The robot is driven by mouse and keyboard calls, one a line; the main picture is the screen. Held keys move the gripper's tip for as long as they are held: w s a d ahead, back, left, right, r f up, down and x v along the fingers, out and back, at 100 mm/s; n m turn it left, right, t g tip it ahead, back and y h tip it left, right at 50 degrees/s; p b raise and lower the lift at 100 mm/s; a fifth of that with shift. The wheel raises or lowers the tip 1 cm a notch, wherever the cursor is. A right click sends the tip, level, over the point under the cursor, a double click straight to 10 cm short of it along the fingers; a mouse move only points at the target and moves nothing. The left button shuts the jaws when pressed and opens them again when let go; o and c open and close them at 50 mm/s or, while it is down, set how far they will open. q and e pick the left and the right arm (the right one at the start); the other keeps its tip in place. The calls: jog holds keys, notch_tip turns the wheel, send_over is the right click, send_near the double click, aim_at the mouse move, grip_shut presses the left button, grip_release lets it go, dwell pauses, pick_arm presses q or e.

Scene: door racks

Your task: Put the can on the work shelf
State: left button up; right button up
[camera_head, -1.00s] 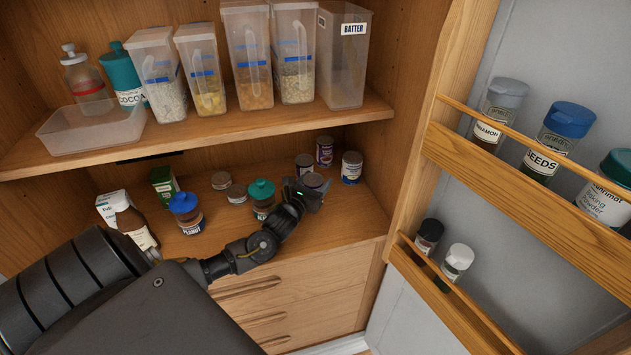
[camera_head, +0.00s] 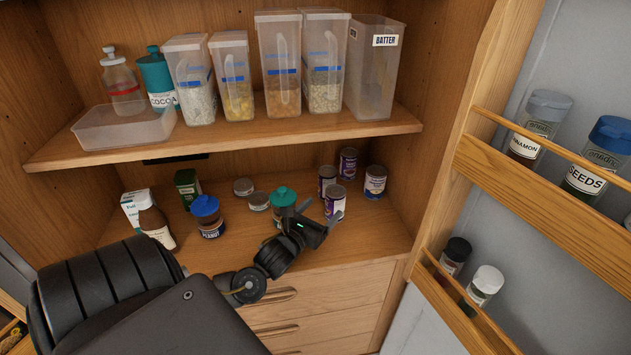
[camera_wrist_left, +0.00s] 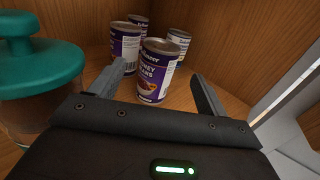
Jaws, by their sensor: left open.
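Several dark-labelled cans stand upright in a group at the back right of the lower shelf (camera_head: 370,235). The nearest, a purple-labelled can (camera_head: 335,200), also shows in the left wrist view (camera_wrist_left: 158,75). Close behind it are a second purple can (camera_head: 327,178), a third can (camera_head: 348,160) and a white-and-blue can (camera_head: 375,183). My left gripper (camera_head: 322,216) is open and empty, just in front of the nearest can. In the left wrist view its fingers spread to either side, with that can beyond and between them. My right gripper is not in view.
A teal-lidded jar (camera_head: 284,197) stands close left of my left gripper. A blue-lidded peanut jar (camera_head: 207,215), a brown bottle (camera_head: 155,226) and boxes are farther left. The upper shelf (camera_head: 240,140) holds tubs. An open door rack (camera_head: 545,205) stands at right.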

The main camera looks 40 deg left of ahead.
pick_arm(q)
jog(key=shift+s+d, duration=0.2)
jog(key=shift+s, duration=1)
